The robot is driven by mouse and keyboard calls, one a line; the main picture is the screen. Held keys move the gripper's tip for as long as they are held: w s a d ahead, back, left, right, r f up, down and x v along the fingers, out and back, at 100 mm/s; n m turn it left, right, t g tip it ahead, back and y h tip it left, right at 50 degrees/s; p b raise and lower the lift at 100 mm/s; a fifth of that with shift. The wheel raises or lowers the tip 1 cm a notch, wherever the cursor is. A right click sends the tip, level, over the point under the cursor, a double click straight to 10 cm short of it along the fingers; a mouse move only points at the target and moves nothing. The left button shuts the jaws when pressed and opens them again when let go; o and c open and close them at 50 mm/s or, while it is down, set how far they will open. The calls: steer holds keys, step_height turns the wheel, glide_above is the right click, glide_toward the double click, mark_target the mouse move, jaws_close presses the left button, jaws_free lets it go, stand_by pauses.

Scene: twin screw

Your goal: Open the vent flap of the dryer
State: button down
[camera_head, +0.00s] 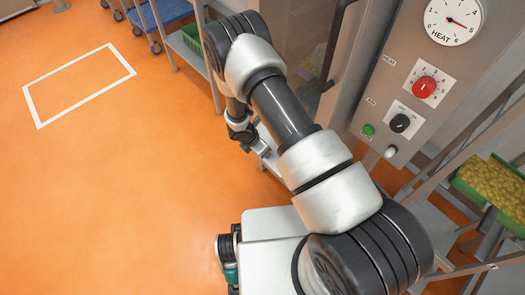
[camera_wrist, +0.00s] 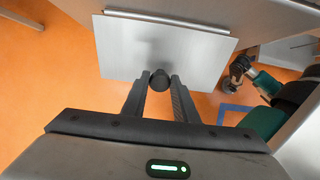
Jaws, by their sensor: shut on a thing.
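The dryer (camera_head: 410,55) stands at the right in the head view, its grey panel facing me. The vent flap (camera_wrist: 125,50) is a flat grey plate in the wrist view, with a hinge strip along its upper edge. Orange floor shows past its sides and lower edge; I cannot tell how far it is swung. A round black knob (camera_wrist: 160,79) sits at its lower middle. My gripper (camera_wrist: 160,84) is shut on this knob, one finger on each side.
The dryer panel has a heat gauge (camera_head: 453,20), a red dial (camera_head: 424,87), a black switch (camera_head: 400,123) and a green button (camera_head: 368,130). A rack with a green crate (camera_head: 495,190) stands at right, a blue cart (camera_head: 160,14) at the back. The floor (camera_head: 110,190) at left is clear.

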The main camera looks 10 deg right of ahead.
steer(key=shift+w+d+r, duration=0.4)
steer(key=shift+w, duration=0.05)
steer(key=c, duration=1.4)
jaws_free()
steer(key=shift+c, duration=0.2)
steer(key=shift+s+a+f, duration=0.1)
steer(key=shift+s, duration=0.05)
steer(key=shift+s+a+r, duration=0.1)
steer(key=shift+a+r, duration=0.05)
steer(key=shift+r, duration=0.1)
steer(key=p+v, duration=0.3)
steer(key=v, duration=1.4)
steer(key=shift+p, duration=0.35)
steer(key=shift+f, duration=0.15)
steer(key=shift+s, duration=0.15)
